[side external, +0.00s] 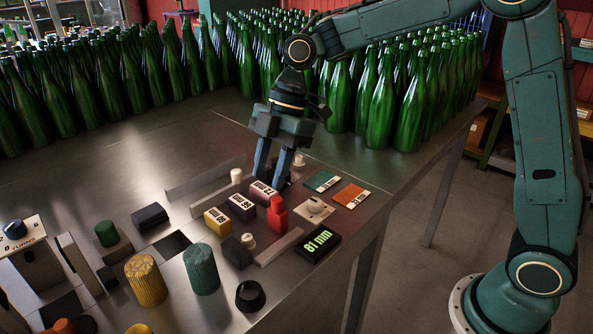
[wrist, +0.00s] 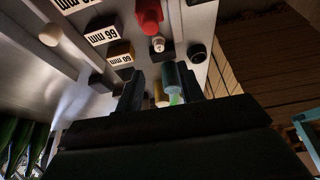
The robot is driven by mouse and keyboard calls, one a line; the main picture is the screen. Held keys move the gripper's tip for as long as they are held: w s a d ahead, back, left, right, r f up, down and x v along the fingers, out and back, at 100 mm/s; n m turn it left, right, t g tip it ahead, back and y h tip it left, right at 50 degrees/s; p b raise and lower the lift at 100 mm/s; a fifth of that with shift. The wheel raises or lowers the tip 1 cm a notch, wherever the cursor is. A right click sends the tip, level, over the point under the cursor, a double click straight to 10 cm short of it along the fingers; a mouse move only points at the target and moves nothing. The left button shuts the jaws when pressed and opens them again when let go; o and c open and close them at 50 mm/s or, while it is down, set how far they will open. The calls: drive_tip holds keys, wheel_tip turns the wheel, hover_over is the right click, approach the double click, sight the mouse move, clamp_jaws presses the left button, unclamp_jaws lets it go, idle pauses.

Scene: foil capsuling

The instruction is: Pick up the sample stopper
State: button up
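No piece is labelled as the sample stopper, so I cannot tell for certain which it is. A red stopper-shaped piece (side external: 277,218) stands upright beside the labelled blocks; it also shows at the top of the wrist view (wrist: 149,14). A small white plug (side external: 248,240) sits by a dark block and shows below the red piece in the wrist view (wrist: 158,44). Other white plugs stand at the slot rail (side external: 236,176) and near the gripper (side external: 299,161). My gripper (side external: 273,180) points down behind the red piece, its fingers apart, with nothing visibly held.
Yellow (side external: 217,221), purple (side external: 242,206) and further labelled blocks stand in a row. A display (side external: 318,243) reads 81 mm. Fluted yellow (side external: 146,280) and teal (side external: 201,270) cylinders and a black cylinder (side external: 250,296) stand in front. Many green bottles (side external: 383,105) crowd the back.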

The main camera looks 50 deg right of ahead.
drive_tip(key=shift+w+a+f, duration=0.1)
drive_tip(key=shift+w+f, duration=0.05)
drive_tip(key=shift+f, duration=0.1)
hover_over(250, 235)
drive_tip(key=d, duration=0.2)
drive_tip(key=f, duration=0.7)
drive_tip(key=shift+d+f, duration=0.15)
drive_tip(key=shift+d, duration=0.05)
drive_tip(key=shift+a+f, duration=0.1)
drive_tip(key=shift+f, duration=0.1)
drive_tip(key=shift+x, duration=2.6)
drive_tip(key=shift+a, duration=0.15)
